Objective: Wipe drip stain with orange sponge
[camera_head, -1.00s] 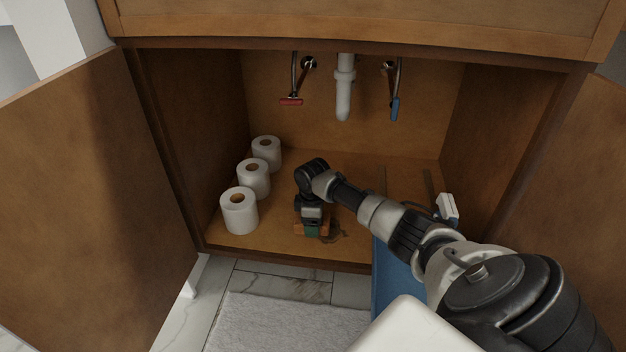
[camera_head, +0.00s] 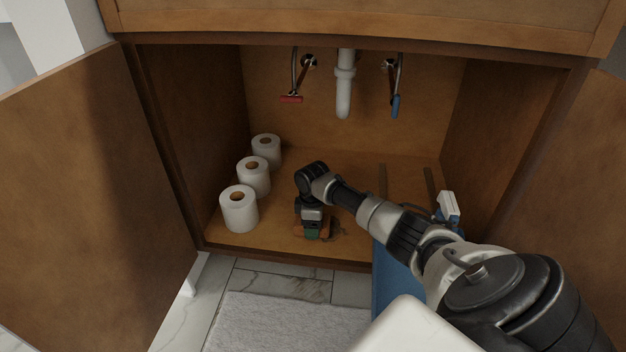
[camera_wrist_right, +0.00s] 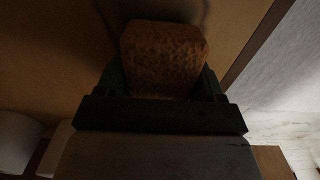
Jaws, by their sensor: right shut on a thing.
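My right gripper (camera_head: 313,236) is inside the open cabinet, pointing down at the cabinet floor near its front edge. It is shut on the orange sponge (camera_wrist_right: 163,55), which shows between the two fingers in the right wrist view. In the head view only small orange parts of the sponge (camera_head: 298,230) show beside the gripper. A dark drip stain (camera_head: 338,233) shows on the floor just right of the sponge, partly hidden by the gripper and sponge. My left gripper is not in view.
Several things surround the arm: three toilet rolls (camera_head: 239,209) along the left, a white drain pipe (camera_head: 344,95), a red-handled valve (camera_head: 291,99) and a blue-handled valve (camera_head: 395,106) at the back. A blue object (camera_head: 390,275) and a white-topped item (camera_head: 448,207) stand at the right. Cabinet doors are open.

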